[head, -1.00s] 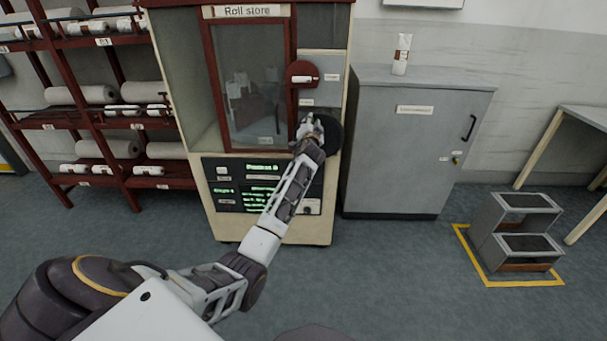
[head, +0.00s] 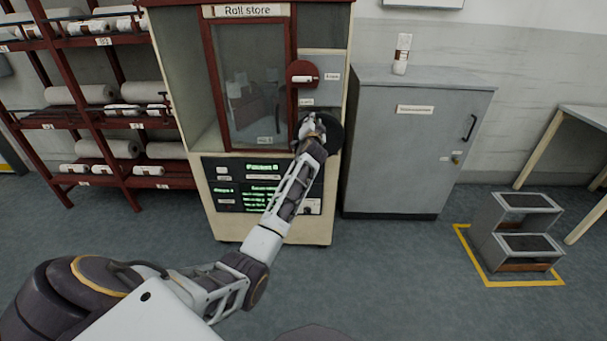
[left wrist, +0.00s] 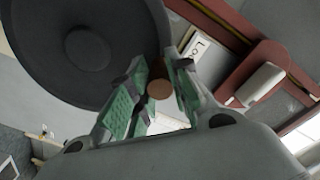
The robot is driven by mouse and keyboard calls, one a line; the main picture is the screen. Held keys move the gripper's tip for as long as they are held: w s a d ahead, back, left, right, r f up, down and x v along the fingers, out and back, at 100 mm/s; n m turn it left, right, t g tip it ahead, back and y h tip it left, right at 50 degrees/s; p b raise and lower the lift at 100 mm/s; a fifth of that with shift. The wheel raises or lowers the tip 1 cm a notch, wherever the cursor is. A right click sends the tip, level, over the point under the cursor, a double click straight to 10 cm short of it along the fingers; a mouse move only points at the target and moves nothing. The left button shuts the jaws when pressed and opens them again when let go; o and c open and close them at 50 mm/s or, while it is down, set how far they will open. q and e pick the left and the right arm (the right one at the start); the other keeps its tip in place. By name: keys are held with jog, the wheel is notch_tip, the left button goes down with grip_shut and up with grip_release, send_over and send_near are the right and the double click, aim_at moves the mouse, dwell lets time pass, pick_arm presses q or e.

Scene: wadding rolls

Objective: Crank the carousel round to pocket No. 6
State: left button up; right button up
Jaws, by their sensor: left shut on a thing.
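The roll store cabinet (head: 322,218) stands ahead with a glass window (head: 250,95) in a dark red frame. Its crank is a dark round disc (head: 335,133) on the front right, also large in the left wrist view (left wrist: 85,45). My left gripper (head: 310,124) is at the disc's left part. In the left wrist view, its green-padded fingers (left wrist: 158,92) are shut on the crank's brown handle (left wrist: 159,89). A green-lit display (head: 262,190) sits below the window; its pocket number is too small to read surely. My right gripper is out of view.
A grey cabinet (head: 400,155) with a wrapped roll (head: 402,54) on top stands to the right. A step stool (head: 515,225) is inside yellow floor marking. Red shelves (head: 95,140) of rolls stand at left. The floor ahead of the grey cabinet is clear.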

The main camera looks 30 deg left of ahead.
pick_arm(q)
jog(key=shift+w+d, duration=0.3)
jog(key=shift+d, duration=0.25)
jog(key=shift+w+d+b, duration=0.1)
jog(key=shift+d+b, duration=0.1)
jog(key=shift+b, duration=0.1)
jog(key=shift+w+d+b, duration=0.4)
jog(key=shift+d, duration=0.25)
jog(key=o, duration=1)
jog(key=shift+r, duration=0.15)
jog(key=shift+s, duration=0.1)
